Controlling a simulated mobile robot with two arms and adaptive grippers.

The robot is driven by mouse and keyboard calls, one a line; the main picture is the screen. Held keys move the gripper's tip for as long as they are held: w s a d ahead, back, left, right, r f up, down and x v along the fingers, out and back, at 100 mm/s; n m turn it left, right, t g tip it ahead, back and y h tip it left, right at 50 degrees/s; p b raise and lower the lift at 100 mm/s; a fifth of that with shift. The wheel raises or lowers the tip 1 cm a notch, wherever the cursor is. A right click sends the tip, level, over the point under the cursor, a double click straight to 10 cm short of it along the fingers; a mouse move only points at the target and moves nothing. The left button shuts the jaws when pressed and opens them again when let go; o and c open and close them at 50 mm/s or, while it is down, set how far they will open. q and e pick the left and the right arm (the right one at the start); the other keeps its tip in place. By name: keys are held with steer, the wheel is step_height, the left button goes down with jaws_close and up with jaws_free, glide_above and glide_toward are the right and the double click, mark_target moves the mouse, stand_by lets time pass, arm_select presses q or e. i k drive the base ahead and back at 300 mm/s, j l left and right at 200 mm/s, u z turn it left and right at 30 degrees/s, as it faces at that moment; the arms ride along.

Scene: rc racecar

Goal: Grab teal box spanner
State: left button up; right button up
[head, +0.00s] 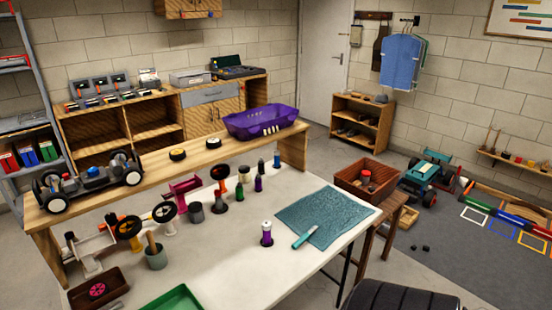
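A slim pale-teal tool (304,239), which looks like the teal box spanner, lies at the near left edge of a teal cloth or mat (322,212) on the white worktable (225,262). Its far end overlaps the mat. It is too small to make out its exact shape. Neither of my grippers shows in the head view.
A white-capped purple bottle (267,234) stands left of the tool. Several upright tools and bottles line the table's back. A green tray (178,302) and a brown tray (99,290) lie front left. A wooden crate (368,177) stands right. A dark ribbed object (400,296) is bottom right.

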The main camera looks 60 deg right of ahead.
mark_target(299, 242)
steer(key=z, duration=2.05)
